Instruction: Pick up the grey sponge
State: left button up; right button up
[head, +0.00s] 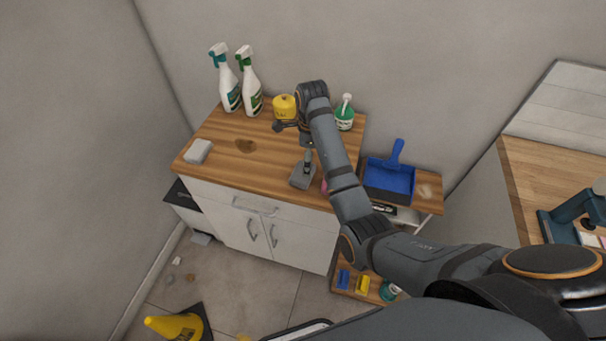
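The grey sponge (198,151) is a pale grey block lying on the left front corner of the wooden counter top (215,172). Nothing covers it or touches it. My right arm reaches in from the lower right, over the counter. My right gripper (292,132) is above the middle of the counter top, well to the right of the sponge and apart from it. Its fingers are small and dark, and I cannot tell whether they are open or shut. My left gripper is not in view.
A grey handled tool (303,174) lies near the front edge. A blue dustpan (389,178) is at right. The counter's left-middle is mostly clear around a brown stain.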

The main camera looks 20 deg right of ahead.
notch_tip(320, 180, up, 3)
jog(key=w+a+m, duration=0.2)
jog(key=m, duration=0.1)
jog(key=b, duration=0.3)
send_over(302, 171)
notch_tip(302, 171, down, 4)
jog(key=shift+f, duration=0.55)
jog(key=shift+s+f, duration=0.1)
jog(key=shift+f, duration=0.2)
notch_tip(302, 171, down, 4)
jog(key=shift+s+d+r+p, duration=0.1)
jog(key=shift+p, duration=0.55)
jog(key=shift+f, duration=0.35)
jog(key=c, duration=0.6)
